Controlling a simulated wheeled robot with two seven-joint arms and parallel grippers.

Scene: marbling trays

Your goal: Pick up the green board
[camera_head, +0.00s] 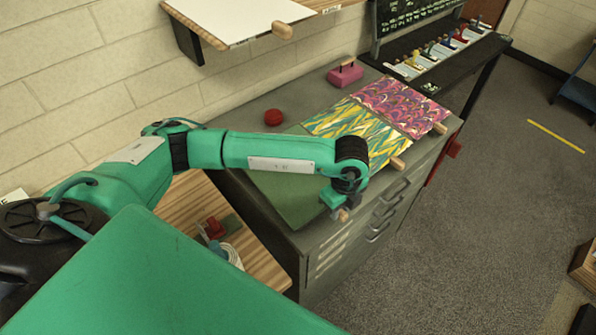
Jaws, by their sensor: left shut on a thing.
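The green board (277,197) is a flat, plain green panel at the near end of the grey cabinet top. My left forearm crosses over it and hides part of it. My left gripper (341,208) is at the board's right front corner, shut on the small wooden knob (343,215) at its edge. The fingertips are small and partly hidden by the wrist. I cannot tell whether the board rests on the cabinet or is slightly raised. My right gripper is not in view.
A yellow-green marbled board (352,129) and a pink marbled board (402,104) lie beyond on the cabinet (232,119). A red ball (273,117) and a pink block with a handle (345,74) sit near the wall. A shelf with a white sheet (235,17) is above.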

